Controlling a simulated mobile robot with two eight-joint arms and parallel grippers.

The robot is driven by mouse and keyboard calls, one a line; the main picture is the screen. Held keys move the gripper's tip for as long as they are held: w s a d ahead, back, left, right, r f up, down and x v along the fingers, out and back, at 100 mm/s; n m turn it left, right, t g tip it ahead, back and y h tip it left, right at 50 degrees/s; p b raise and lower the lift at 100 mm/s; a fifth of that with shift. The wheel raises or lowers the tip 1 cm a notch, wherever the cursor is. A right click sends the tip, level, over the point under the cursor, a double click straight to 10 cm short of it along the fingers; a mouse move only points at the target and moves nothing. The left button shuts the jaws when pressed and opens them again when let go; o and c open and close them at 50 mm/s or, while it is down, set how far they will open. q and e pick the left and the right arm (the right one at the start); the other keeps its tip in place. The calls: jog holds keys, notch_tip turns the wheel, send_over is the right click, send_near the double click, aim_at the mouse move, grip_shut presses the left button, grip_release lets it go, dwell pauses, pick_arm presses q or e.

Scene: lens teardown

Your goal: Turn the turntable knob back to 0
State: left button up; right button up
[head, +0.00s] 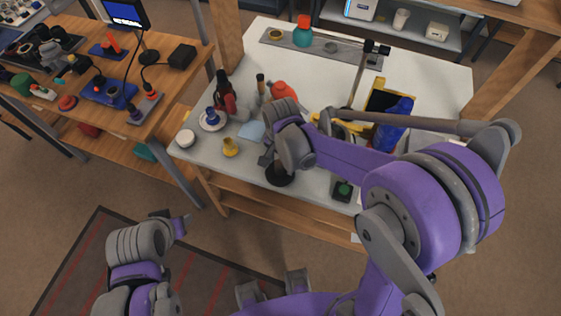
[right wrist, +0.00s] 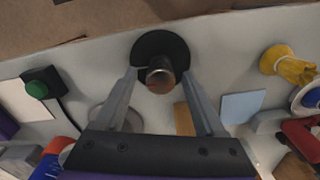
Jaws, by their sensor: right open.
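A black round disc (right wrist: 176,47) with a short dark cylinder (right wrist: 160,78) rising from it, brownish on top, is near the table edge. The disc also shows in the head view (head: 279,178). I cannot read any scale or mark, and cannot tell for certain that this is the turntable knob. My right gripper (head: 270,158) is above it. In the right wrist view, its two fingers are open, one on each side of the cylinder, with gaps. My left gripper (head: 180,225) is low at the left, away from the table; its jaws are unclear.
On the white table (head: 195,148) are a green button on a black box (head: 343,190), a yellow object (head: 230,147), a light blue square (right wrist: 243,105), a white jar (head: 185,138) and dark bottles. A wooden workbench (head: 180,75) stands left.

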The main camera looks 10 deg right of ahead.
grip_shut()
dwell(0.4)
